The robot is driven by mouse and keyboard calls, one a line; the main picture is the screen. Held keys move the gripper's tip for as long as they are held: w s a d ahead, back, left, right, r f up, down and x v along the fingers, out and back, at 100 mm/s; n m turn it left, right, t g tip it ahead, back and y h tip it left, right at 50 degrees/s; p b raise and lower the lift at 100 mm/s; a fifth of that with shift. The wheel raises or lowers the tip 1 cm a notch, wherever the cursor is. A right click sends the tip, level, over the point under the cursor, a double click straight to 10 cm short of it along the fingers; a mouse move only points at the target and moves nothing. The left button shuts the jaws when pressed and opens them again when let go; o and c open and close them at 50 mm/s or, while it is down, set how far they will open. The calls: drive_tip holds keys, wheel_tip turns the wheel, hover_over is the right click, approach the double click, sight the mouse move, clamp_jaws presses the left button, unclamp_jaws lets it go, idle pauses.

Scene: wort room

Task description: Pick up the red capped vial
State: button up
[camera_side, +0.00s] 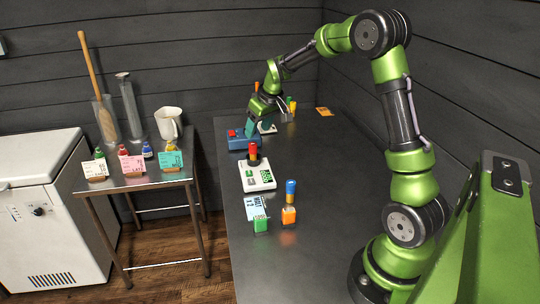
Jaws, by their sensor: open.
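A vial with a red cap (253,150) and a dark lower part stands upright on a white device with a green display (258,176), on the dark bench. Another small red-capped item (124,150) stands on the side table, partly hidden behind a pink card. My gripper (267,118) is open at the far part of the bench, behind and apart from the vial on the white device. Its fingers are small here, and I cannot make out anything between them.
A blue device (242,141) with a red part stands between my gripper and the white device. The side table (150,180) holds cards, a jug and cylinders. The bench's right side is clear.

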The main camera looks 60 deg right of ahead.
sight(254, 144)
drive_tip(key=x, duration=0.8)
drive_tip(key=shift+d+f, duration=0.1)
drive_tip(key=shift+f, duration=0.25)
drive_tip(key=shift+c, duration=0.4)
clamp_jaws()
